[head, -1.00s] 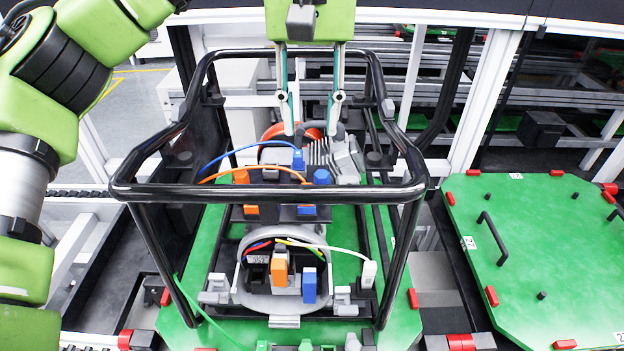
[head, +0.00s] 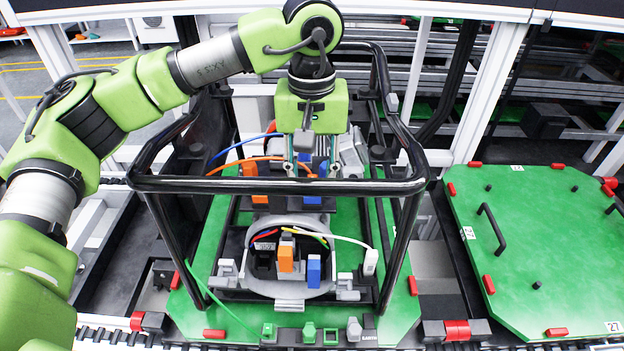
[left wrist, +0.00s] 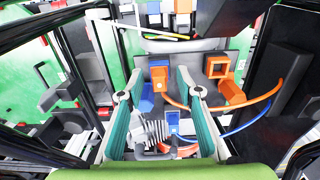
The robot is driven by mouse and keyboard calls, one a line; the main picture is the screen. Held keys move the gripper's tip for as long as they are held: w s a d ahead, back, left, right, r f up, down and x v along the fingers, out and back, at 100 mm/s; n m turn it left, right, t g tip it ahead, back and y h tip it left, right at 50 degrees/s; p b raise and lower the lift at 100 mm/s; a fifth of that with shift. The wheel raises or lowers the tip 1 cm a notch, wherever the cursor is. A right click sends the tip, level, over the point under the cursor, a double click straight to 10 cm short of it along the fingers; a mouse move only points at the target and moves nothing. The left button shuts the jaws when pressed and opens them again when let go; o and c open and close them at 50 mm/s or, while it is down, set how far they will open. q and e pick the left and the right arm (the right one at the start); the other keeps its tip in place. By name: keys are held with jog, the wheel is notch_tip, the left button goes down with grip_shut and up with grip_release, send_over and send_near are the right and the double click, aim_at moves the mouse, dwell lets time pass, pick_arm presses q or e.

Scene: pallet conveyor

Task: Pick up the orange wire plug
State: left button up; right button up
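The orange wire (head: 268,158) arches from an orange plug (head: 249,169) on the left of a black fixture to a spot beside my left gripper. In the left wrist view, the orange wire (left wrist: 215,109) curves from the orange plug (left wrist: 230,90) to a small orange piece (left wrist: 160,76) just beyond and between the fingertips. My left gripper (head: 305,165) points down over the fixture, fingers apart; they also show in the left wrist view (left wrist: 156,86). Nothing is clearly held. In the head view, the fingers partly hide the wire's right end. My right gripper is not in view.
A black tubular frame (head: 280,186) surrounds the fixture and my gripper. A blue plug (left wrist: 172,122) and blue wire (left wrist: 235,130) lie close to the fingers. Orange (head: 286,258) and blue (head: 314,270) blocks stand nearer. A green pallet (head: 545,240) lies right.

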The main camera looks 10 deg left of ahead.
pick_arm(q)
grip_shut()
